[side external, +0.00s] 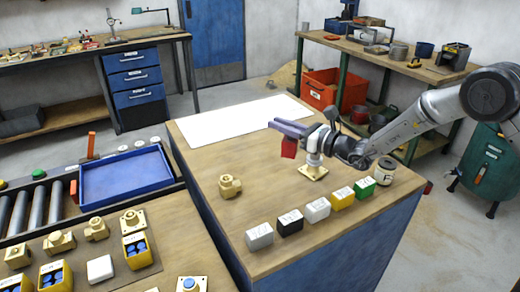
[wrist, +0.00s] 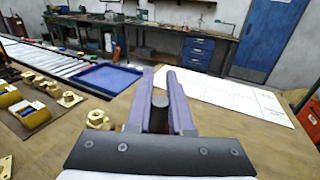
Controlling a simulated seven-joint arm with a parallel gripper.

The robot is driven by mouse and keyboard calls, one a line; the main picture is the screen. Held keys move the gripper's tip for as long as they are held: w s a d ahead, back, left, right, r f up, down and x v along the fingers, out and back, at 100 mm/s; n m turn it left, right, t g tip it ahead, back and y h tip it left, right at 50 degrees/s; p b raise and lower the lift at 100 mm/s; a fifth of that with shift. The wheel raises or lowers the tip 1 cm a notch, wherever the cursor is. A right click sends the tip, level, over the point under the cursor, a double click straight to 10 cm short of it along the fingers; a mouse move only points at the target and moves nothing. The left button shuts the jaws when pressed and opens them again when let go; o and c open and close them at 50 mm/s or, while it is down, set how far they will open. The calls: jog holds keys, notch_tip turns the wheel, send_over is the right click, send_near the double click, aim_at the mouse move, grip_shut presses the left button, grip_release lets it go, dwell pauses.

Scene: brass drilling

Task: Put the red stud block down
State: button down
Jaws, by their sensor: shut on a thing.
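The red stud block (side external: 289,147) hangs beneath the purple fingers of my gripper (side external: 285,128) in the side view. My gripper is shut on it and holds it over the wooden bench top (side external: 205,160), near the right end of the white sheet (side external: 235,122). It appears clear of the bench, but the exact gap is hard to tell. The block's upper part is hidden by the fingers. In the wrist view the fingers (wrist: 159,76) point towards the back of the room, and I cannot make out the red block there.
A brass post on a square base (side external: 313,170) stands close under my wrist. A brass fitting (side external: 230,186) sits left of it. White, black, yellow and green blocks (side external: 317,209) line the front edge near a round tin (side external: 385,171). A blue tray (side external: 125,180) lies left.

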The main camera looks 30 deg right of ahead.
jog(key=shift+w+a+f, duration=0.25)
jog(key=shift+w+f, duration=1.3)
jog(key=shift+f, duration=0.2)
jog(key=shift+w+a+f, duration=0.3)
jog(key=shift+w+f, duration=1.25)
jog(key=shift+f, duration=0.2)
jog(key=shift+w+a+f, duration=0.25)
jog(key=shift+w+f, duration=1.3)
jog(key=shift+f, duration=0.2)
jog(key=c, duration=1.3)
grip_release()
jog(key=shift+f, duration=0.4)
jog(key=o, duration=0.5)
jog(key=shift+s, duration=0.1)
